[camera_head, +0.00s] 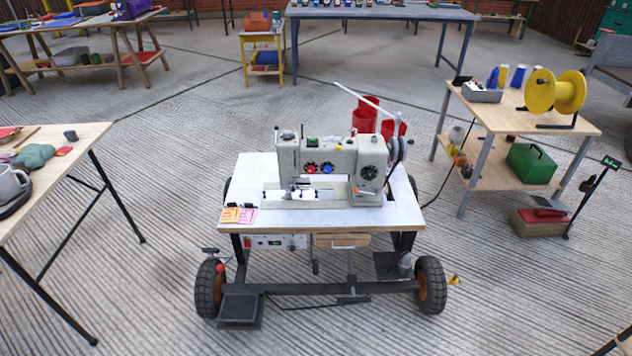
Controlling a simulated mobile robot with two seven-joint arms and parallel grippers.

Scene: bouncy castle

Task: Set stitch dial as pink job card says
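A pale sewing machine (345,155) stands on a white-topped wheeled cart (405,210) ahead of me. A large black dial (369,172) is on the right of its front face. Two smaller dials, one with a red centre (310,168) and one with a blue centre (327,168), sit further left. I cannot tell which is the stitch dial, and their settings are too small to read. A pink card (247,216) lies at the cart top's front left corner, beside an orange card (230,215). The writing on the cards is unreadable. Neither gripper is in view.
A wooden table (85,140) stands at the left. A shelved table (590,127) at the right bears a yellow reel (555,93). The cart's black wheels (210,287) and foot pedal (240,310) stick out in front. The ribbed floor before the cart is clear.

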